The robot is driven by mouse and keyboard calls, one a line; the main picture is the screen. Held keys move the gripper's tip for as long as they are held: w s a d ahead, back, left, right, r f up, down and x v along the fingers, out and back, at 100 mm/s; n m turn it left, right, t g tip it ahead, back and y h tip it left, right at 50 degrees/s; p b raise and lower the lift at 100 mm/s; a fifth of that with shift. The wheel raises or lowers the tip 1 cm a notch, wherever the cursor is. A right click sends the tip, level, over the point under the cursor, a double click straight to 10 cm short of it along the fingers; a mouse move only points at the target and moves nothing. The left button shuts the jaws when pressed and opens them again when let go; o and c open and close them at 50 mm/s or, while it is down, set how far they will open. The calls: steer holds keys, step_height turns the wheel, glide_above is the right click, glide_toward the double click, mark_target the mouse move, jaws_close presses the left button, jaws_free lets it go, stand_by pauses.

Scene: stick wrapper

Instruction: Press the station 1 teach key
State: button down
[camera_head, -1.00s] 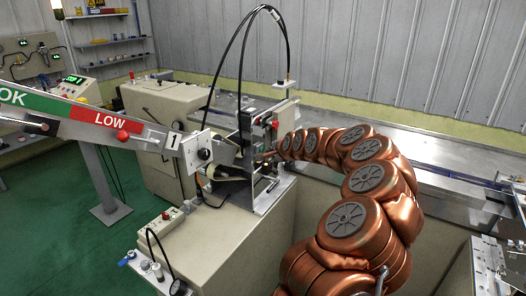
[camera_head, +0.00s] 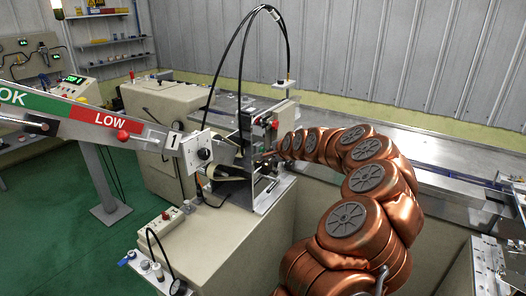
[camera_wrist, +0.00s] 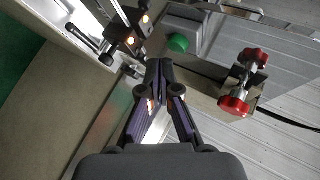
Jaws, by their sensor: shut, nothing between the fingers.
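Just beyond the fingertips is a dark block (camera_wrist: 122,32) with small orange lights. A round green button (camera_wrist: 178,43) on a grey box lies up and right of the fingertips. I cannot tell which part is the teach key, or whether the fingers touch anything.
Red knobs (camera_wrist: 234,105) on a metal clamp stand right of the fingers in the wrist view. In the head view, black hoses (camera_head: 241,70) loop above the station.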

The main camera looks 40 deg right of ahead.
steer(key=shift+w, duration=0.15)
steer(key=shift+w+a, duration=0.15)
steer(key=shift+w, duration=0.15)
steer(key=shift+w+a+b, duration=0.15)
steer(key=shift+w+b, duration=0.2)
steer(key=shift+w, duration=0.1)
stand_by(0.9)
steer(key=shift+s, duration=0.1)
steer(key=shift+s+d+b, duration=0.3)
steer(key=shift+s+b, duration=0.45)
steer(key=shift+b, duration=0.05)
steer(key=s+b, duration=0.2)
steer(key=s+d+b, duration=0.1)
steer(key=s, duration=0.1)
steer(key=shift+s+d+b, duration=0.2)
steer(key=shift+s+b, duration=0.2)
